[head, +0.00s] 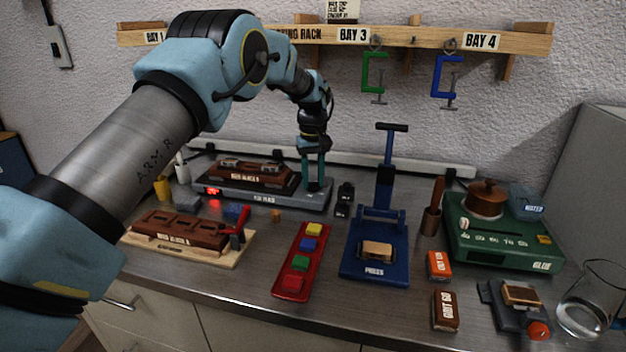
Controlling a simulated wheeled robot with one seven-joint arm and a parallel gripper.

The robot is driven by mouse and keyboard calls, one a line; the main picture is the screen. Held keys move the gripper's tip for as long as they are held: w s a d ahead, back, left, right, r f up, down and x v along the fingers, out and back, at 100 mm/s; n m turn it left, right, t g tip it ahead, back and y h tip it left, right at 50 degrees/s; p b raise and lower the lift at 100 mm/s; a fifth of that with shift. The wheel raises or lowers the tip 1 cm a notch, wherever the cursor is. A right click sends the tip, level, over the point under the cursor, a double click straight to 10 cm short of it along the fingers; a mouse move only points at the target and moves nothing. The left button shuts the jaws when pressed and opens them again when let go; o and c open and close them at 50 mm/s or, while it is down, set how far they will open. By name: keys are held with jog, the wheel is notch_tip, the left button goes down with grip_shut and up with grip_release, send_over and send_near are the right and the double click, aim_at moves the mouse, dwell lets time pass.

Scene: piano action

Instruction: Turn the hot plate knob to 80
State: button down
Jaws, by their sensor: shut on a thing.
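The hot plate is a long grey unit (262,198) at the back of the bench, with a small red lit display (213,190) near its left end. The digits are too small to read. A brown wooden part with metal pieces (250,174) lies on top of it. My gripper (314,182) points down over the right end of the unit, its teal fingers shut on what appears to be the knob there. The knob is hidden by the fingers, so its setting cannot be seen.
A black object (344,200) stands just right of my gripper. A blue press (375,245) and a green glue unit (500,240) are farther right. A red tray with coloured blocks (299,262) and a wooden fixture (180,236) are in front. A glass beaker (590,300) stands at the right edge.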

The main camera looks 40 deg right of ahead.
jog(key=m, duration=0.5)
jog(key=shift+m, duration=0.3)
jog(key=m, duration=1.2)
jog(key=shift+m, duration=0.3)
jog(key=m+p, duration=0.1)
jog(key=m, duration=0.4)
jog(key=shift+m, duration=0.3)
jog(key=c, duration=0.5)
grip_release()
